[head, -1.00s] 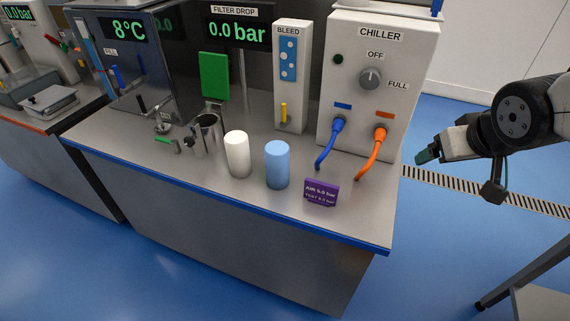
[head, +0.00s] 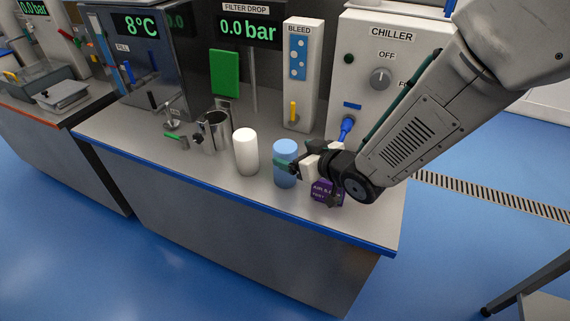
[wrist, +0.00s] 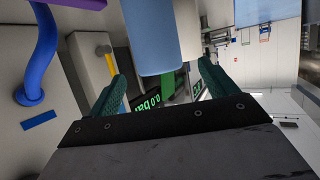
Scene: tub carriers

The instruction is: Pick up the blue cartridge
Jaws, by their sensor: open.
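The blue cartridge (head: 285,165) stands upright on the steel bench near its front edge. A similar white cartridge (head: 246,152) stands to its left. My gripper (head: 284,162) is at the blue cartridge, reaching in from the right at about its mid-height. In the wrist view the blue cartridge (wrist: 152,35) is beyond and between the two green fingers of my gripper (wrist: 160,80), which are spread apart. I cannot tell whether a finger touches it.
A steel jug (head: 214,132) stands left of the white cartridge. The bench's front strip (head: 220,183) is clear.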

